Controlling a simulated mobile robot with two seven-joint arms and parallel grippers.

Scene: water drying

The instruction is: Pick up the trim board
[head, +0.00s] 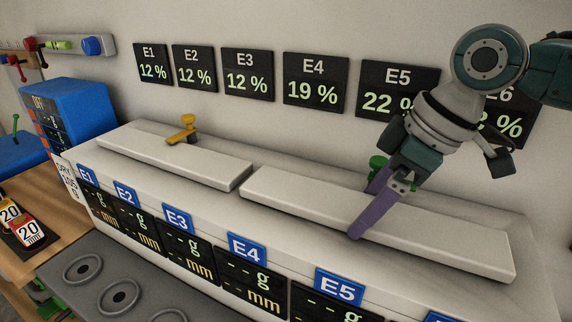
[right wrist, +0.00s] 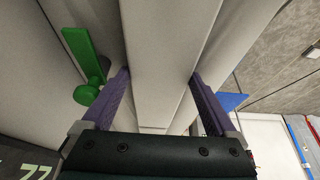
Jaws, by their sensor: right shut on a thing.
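Two long pale boards lie end to end on top of the pale wall ledge in the head view. The trim board on the right (head: 455,237) has my right gripper (head: 365,212) around it, one purple finger at its front edge and one behind. In the right wrist view the same board (right wrist: 170,40) runs between the two fingers of the gripper (right wrist: 159,75), which is shut on it. The board appears to lie on or very near the ledge; I cannot tell if there is a gap. The other board (head: 165,153) lies to the left. My left gripper is not in view.
A green clamp-like piece (head: 377,163) stands close behind the held board and beside the gripper. A yellow one (head: 183,129) stands at the left board. Percentage displays (head: 315,83) hang on the wall behind. A blue box (head: 80,105) stands at the left end.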

